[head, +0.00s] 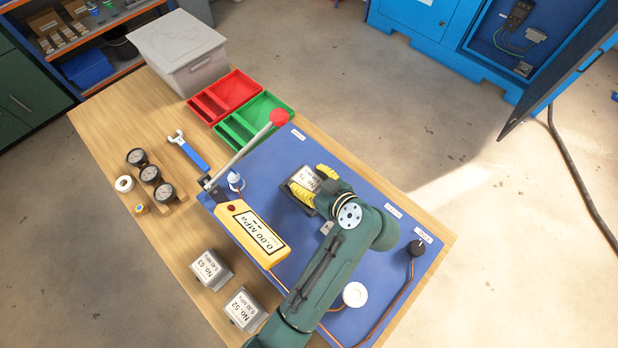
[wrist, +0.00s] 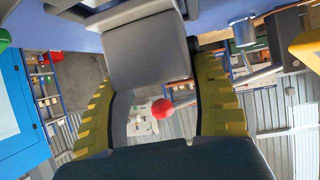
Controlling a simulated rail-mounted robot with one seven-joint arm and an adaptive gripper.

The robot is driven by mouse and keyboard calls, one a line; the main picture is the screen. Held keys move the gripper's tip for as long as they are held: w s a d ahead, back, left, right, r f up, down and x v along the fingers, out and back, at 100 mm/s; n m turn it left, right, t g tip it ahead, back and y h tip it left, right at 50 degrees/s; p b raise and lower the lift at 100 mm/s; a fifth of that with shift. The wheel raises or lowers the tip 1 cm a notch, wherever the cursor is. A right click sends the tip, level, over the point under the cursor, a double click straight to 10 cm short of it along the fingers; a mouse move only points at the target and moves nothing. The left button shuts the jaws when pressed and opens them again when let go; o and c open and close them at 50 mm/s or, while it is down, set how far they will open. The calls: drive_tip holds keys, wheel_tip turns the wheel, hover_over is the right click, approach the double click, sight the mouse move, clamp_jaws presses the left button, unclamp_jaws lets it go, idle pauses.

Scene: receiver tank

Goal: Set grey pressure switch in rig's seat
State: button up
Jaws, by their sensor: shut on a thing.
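A grey pressure switch (head: 304,177) with a white label is between the yellow fingers of my gripper (head: 310,182), over the rig's blue board (head: 282,150). The wrist view shows its plain grey body (wrist: 152,50) gripped between both fingers (wrist: 155,95). I cannot tell whether its underside touches the board. Two more grey switches, labelled No. 63 (head: 211,268) and No. 52 (head: 244,308), stand on the wooden bench. The rig's yellow pump unit (head: 252,233) reads 0.00 MPa. The seat cannot be made out clearly; my arm hides part of the board.
The pump lever's red ball (head: 279,117) rises near the board's far edge; it also shows in the wrist view (wrist: 162,108). Red (head: 225,94) and green (head: 253,119) trays, a lidded grey box (head: 178,50), a wrench (head: 188,150) and dark gauges (head: 151,174) are on the bench.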

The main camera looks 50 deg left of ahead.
drive_tip(key=shift+f+b, duration=0.55)
drive_tip(key=shift+f, duration=0.1)
idle(0.3)
drive_tip(key=o, duration=1.3)
drive_tip(key=v, duration=1.2)
